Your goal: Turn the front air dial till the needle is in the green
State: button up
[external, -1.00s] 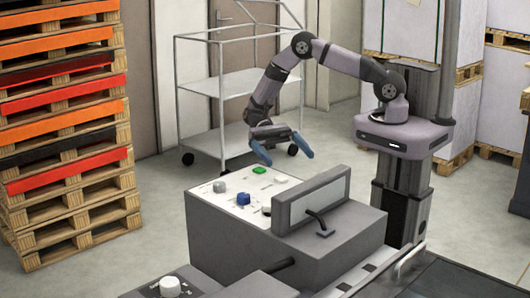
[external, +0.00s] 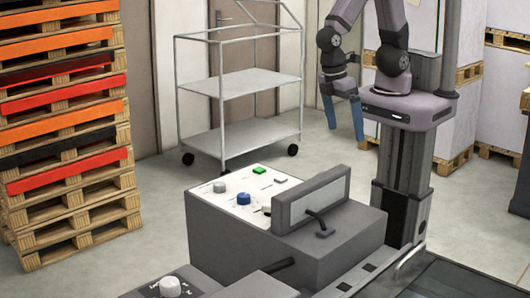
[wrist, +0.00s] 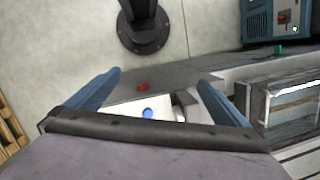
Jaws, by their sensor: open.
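A white dial (external: 170,286) stands on the front unit at the bottom edge of the external view. A grey dial (external: 220,187) and a blue dial (external: 243,198) sit on the white panel (external: 228,204) of the unit behind it. I cannot tell which one is the front air dial, and no needle or green zone is readable. My gripper (external: 343,115) is open and empty, its blue fingers pointing down, well above and behind the panel. The wrist view shows a blue knob (wrist: 148,113) between the fingers, some distance off.
A grey raised box (external: 312,198) with a cable stands right of the panel. A wire trolley (external: 240,92) is behind, and stacked pallets (external: 65,130) are at left. The wrist view shows a red part (wrist: 142,87) and a blue machine (wrist: 270,18).

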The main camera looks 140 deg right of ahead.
jog(key=n, duration=0.1)
jog(key=r+n+t+h, duration=0.1)
jog(key=a+r+n+t+p, duration=0.1)
jog(key=shift+s+a+r+n+h, duration=0.1)
jog(key=shift+s+r+n+h, duration=0.1)
jog(key=shift+r+n+h, duration=0.15)
jog(key=shift+w+f, duration=0.1)
jog(key=shift+f, duration=0.05)
jog(key=c, duration=1.2)
jog(key=shift+w, duration=0.2)
jog(key=shift+c, duration=0.7)
jog(key=m+b, duration=1)
jog(key=m, duration=0.4)
send_near(219, 183)
jog(key=shift+a+f, duration=0.5)
jog(key=shift+a, duration=0.05)
jog(key=shift+w+d+f+m, duration=0.15)
jog(key=shift+d+m, duration=0.2)
jog(key=shift+d, duration=0.15)
jog(key=shift+f+p, duration=1.05)
jog(key=shift+f, duration=2.6)
